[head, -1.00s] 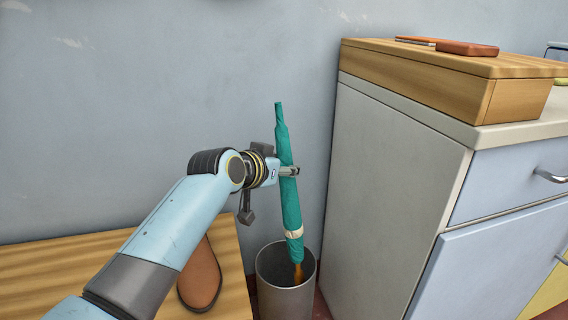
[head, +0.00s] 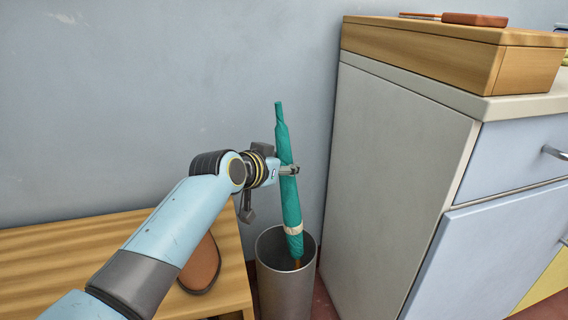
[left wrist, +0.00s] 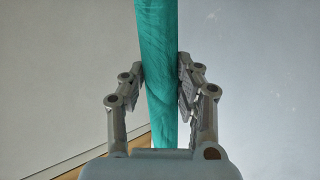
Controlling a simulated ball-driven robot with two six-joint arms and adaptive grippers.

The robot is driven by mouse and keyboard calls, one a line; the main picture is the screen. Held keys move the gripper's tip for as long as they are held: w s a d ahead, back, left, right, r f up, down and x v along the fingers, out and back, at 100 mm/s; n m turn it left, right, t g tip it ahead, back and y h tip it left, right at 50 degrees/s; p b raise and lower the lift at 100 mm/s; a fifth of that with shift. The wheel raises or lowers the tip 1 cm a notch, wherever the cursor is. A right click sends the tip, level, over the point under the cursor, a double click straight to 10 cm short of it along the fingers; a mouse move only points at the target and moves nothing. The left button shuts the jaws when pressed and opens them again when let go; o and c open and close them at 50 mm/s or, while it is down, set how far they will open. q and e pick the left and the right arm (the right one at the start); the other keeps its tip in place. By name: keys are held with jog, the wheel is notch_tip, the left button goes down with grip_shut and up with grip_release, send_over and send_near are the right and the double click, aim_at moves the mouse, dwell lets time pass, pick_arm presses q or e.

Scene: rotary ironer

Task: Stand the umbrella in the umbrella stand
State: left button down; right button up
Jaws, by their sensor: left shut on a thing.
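The umbrella (head: 288,200) is teal, furled, with a cream band near its lower end and a brown tip. It is nearly upright, its top leaning slightly left. My left gripper (head: 287,170) is shut on it around mid-length; the left wrist view shows the umbrella (left wrist: 162,60) between both fingers of the gripper (left wrist: 163,82). The umbrella stand (head: 286,290) is a grey, open-topped cylinder on the floor below. The umbrella's lower end is inside the stand's mouth in the picture; whether it touches the bottom is hidden. My right gripper is not in view.
A wooden bench (head: 60,250) with a brown shoe sole-shaped item (head: 203,268) stands left of the stand. A grey-white cabinet (head: 395,170) stands close on the right, with a wooden box (head: 440,62) on top. The wall (head: 150,80) is behind.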

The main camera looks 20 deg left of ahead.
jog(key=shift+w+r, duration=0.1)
pick_arm(q)
jog(key=c, duration=0.9)
grip_release()
jog(key=shift+f, duration=0.1)
